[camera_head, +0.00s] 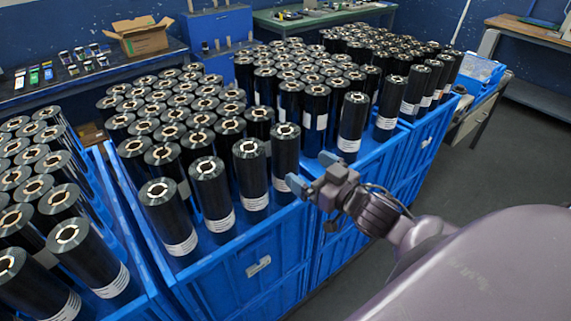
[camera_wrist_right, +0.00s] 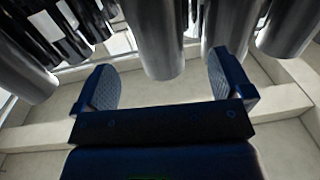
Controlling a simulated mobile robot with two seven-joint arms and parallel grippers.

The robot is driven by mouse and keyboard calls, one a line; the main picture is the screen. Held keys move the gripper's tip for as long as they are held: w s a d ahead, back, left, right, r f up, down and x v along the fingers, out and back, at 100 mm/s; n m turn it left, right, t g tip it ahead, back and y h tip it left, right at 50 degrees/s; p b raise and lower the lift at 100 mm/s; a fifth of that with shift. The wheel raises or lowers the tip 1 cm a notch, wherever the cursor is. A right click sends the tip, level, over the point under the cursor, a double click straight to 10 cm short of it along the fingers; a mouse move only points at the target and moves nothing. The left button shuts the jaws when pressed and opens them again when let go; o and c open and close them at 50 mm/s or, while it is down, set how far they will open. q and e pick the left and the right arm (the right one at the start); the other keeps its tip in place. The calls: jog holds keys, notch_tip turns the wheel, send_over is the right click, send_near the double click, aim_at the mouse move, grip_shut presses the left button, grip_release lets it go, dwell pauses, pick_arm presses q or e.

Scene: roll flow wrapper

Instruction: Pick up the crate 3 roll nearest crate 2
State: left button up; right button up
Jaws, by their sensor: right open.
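Dark rolls with pale cores and white labels stand upright in blue crates; no crate numbers are readable. In the head view, my right gripper (camera_head: 311,172) is open and empty at the front edge, near the junction of the middle crate (camera_head: 262,250) and the right crate (camera_head: 372,178). The middle crate's front right corner roll (camera_head: 286,150) stands just behind the gripper. The right crate's front left roll (camera_head: 352,122) stands farther back to the right. In the right wrist view, the open gripper (camera_wrist_right: 163,80) faces a roll (camera_wrist_right: 152,40) lying between the finger directions; contact is not visible.
A left crate (camera_head: 148,285) also holds several rolls. Neighbouring rolls (camera_wrist_right: 228,28) crowd close in the wrist view. Behind are a bench with an open cardboard box (camera_head: 140,38) and a green-topped table (camera_head: 325,15). Grey floor (camera_head: 500,160) is clear at right.

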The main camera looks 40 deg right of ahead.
aim_at(295, 159)
jog(key=shift+w+a, duration=0.15)
jog(key=shift+w, duration=1.4)
jog(key=shift+w+a, duration=0.1)
jog(key=shift+w, duration=0.45)
jog(key=w, duration=0.3)
jog(key=shift+w+a+p, duration=0.1)
jog(key=shift+a+p, duration=0.05)
jog(key=shift+p, duration=0.25)
jog(key=shift+w+a, duration=0.1)
jog(key=shift+w, duration=0.35)
pick_arm(q)
jog(key=shift+w+d+r, duration=0.15)
jog(key=shift+w+r, duration=0.2)
jog(key=shift+r, duration=0.45)
pick_arm(e)
jog(key=shift+c, duration=0.2)
jog(key=c, duration=1.4)
jog(key=shift+c, duration=0.5)
